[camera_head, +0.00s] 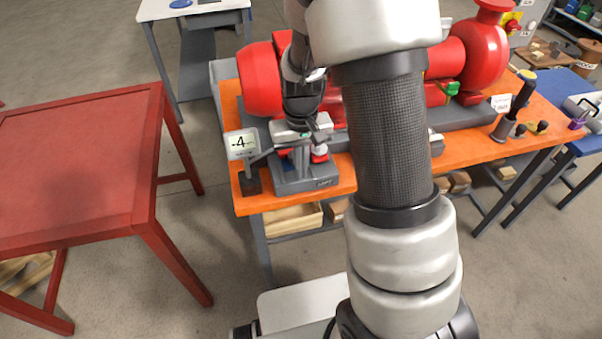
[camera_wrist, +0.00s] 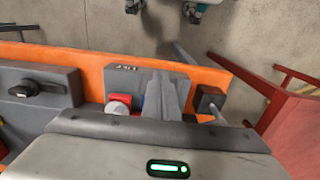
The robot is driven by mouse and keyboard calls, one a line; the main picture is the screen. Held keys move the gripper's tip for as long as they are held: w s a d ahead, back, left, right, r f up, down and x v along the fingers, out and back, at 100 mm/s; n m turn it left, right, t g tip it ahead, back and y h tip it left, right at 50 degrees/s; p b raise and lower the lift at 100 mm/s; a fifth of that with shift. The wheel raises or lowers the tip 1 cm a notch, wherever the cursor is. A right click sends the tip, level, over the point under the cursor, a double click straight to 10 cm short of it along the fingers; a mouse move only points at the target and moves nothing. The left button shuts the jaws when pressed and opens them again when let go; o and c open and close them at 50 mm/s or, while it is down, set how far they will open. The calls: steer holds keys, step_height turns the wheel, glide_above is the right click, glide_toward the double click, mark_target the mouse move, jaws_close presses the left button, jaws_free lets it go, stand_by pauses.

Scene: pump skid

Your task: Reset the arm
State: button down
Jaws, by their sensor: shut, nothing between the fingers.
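My arm (camera_head: 390,130) stands large in the middle of the head view and hides part of the orange bench. My gripper (camera_head: 301,158) points down over a grey box (camera_head: 305,183) at the bench's left front end. In the wrist view, the gripper's fingers (camera_wrist: 168,95) are together with nothing between them. They are close beside a red button (camera_wrist: 118,106) on the grey box (camera_wrist: 130,78). I cannot tell whether the fingers touch the box.
Red pump machinery (camera_head: 262,80) lies behind on the orange bench (camera_head: 270,200). A red table (camera_head: 75,150) stands at left, with clear floor (camera_head: 200,220) between.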

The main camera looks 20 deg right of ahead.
steer(key=s+r+t+p, duration=0.1)
steer(key=s+r, duration=0.2)
steer(key=r, duration=0.7)
steer(key=s+r+t+p, duration=0.1)
steer(key=s+r+p, duration=0.1)
steer(key=r, duration=0.8)
steer(key=s+r+t+p, duration=0.1)
steer(key=s+r+t, duration=0.2)
steer(key=s+r, duration=0.6)
steer(key=s, duration=0.3)
steer(key=shift+r+t+p, duration=0.2)
steer(key=shift+t+p, duration=0.1)
steer(key=shift+p, duration=0.05)
